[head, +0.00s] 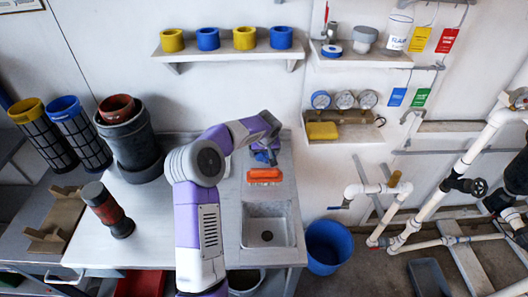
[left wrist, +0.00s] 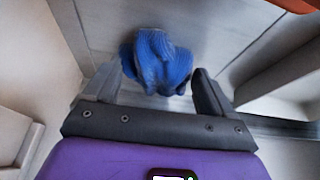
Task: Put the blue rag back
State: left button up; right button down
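The crumpled blue rag (left wrist: 157,62) shows in the left wrist view, just ahead of and partly between the fingertips. In the head view it is a small blue patch (head: 267,157) at the back of the white counter, behind the orange block, largely hidden by my arm. My left gripper (left wrist: 155,84) has its fingers spread wide, one on each side of the rag's near part. No firm squeeze on the rag shows. In the head view the left gripper (head: 265,146) points down over this spot. My right gripper is not in view.
An orange block (head: 265,176) lies in front of the rag, behind the sink (head: 268,232). A blue bucket (head: 328,245) stands on the floor. Dark cylinders (head: 130,140) stand at left.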

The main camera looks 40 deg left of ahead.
pick_arm(q)
jog(key=shift+o, duration=1.3)
jog(key=p+v, duration=0.3)
jog(key=v, duration=0.9)
